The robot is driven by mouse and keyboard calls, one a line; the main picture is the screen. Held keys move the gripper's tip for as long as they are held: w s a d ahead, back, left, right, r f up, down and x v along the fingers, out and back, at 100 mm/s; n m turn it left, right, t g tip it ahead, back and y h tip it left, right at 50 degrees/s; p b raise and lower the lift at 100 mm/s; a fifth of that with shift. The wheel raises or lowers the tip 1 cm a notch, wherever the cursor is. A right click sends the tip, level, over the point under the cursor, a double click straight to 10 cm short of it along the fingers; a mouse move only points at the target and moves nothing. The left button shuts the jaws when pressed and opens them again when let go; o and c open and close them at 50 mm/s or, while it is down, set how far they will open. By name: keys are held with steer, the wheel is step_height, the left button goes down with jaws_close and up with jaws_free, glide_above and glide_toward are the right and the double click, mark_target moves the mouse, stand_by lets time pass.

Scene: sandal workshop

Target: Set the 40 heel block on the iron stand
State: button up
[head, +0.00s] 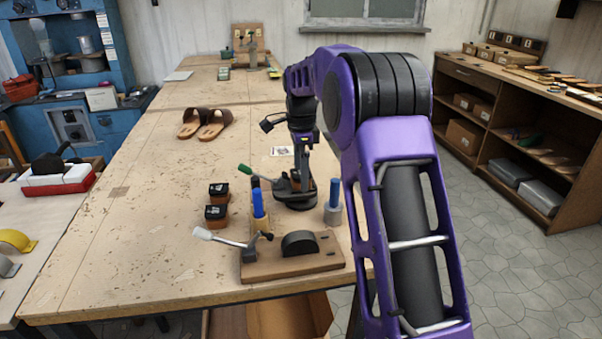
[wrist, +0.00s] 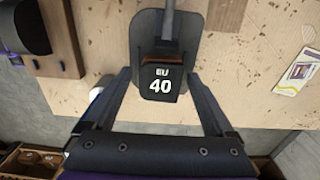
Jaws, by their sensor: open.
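The 40 heel block (wrist: 163,82), black-topped with a white "EU 40" label and a brown side, shows in the wrist view between my two fingers. It sits at the near end of the dark plate of the iron stand (wrist: 150,30), with a grey bar above it. My gripper (wrist: 165,76) is open, with a gap on each side of the block. In the head view my gripper (head: 303,176) is low over the stand's round dark base (head: 296,203). My wrist hides much of the stand there, and the block cannot be made out clearly.
Two other black-topped blocks (head: 217,201) stand left of the stand. Blue-topped tools (head: 333,203) flank it. A wooden board (head: 300,266) with a white-handled lever lies in front. Brown sandals (head: 205,123) lie farther back. The bench's left side is mostly clear.

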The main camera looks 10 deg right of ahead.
step_height(320, 180, up, 12)
steer(key=p, duration=0.2)
stand_by(0.4)
